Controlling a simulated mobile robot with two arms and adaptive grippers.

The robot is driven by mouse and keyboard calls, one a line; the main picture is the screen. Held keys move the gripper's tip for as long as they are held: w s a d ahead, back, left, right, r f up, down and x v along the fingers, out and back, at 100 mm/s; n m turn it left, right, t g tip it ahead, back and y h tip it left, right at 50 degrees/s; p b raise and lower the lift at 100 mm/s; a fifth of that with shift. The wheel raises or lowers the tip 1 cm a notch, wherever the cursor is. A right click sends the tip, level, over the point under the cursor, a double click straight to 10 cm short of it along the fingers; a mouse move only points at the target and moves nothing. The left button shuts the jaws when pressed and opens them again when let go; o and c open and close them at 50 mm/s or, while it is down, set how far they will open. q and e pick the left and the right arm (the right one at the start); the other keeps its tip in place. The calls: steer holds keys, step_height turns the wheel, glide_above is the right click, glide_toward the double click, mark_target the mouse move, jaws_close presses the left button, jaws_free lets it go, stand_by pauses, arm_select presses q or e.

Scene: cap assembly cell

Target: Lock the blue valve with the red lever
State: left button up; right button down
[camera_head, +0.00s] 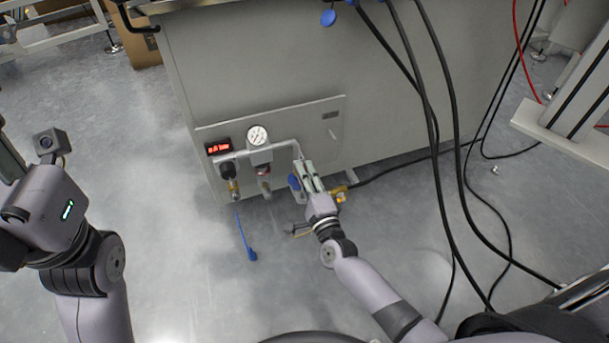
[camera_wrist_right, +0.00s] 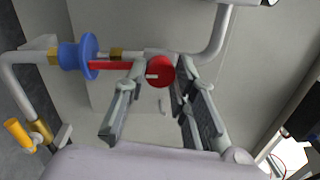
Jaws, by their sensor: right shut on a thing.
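The blue valve (camera_wrist_right: 76,55) is a round blue part on a grey pipe with brass fittings. It also shows in the head view (camera_head: 293,182), just left of my right gripper (camera_head: 307,170). The red lever (camera_wrist_right: 112,66) runs from the blue valve to a round red end between the fingers of my right gripper (camera_wrist_right: 162,80) in the right wrist view. These fingers are shut on the red lever, though gaps beside its end seem to show from this angle. My left arm is at the left edge of the head view; its fingertips cannot be made out.
A yellow part (camera_head: 341,195) is right of my right gripper. A blue cable end (camera_head: 252,256) hangs lower left. Black cables (camera_head: 437,130) run down at right.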

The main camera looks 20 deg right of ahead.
steer(key=c, duration=1.6)
jaws_free()
steer(key=o, duration=0.3)
steer(key=shift+s, duration=0.1)
steer(key=s, duration=1.1)
steer(key=shift+s+d+f, duration=0.2)
steer(key=shift+s+f, duration=0.2)
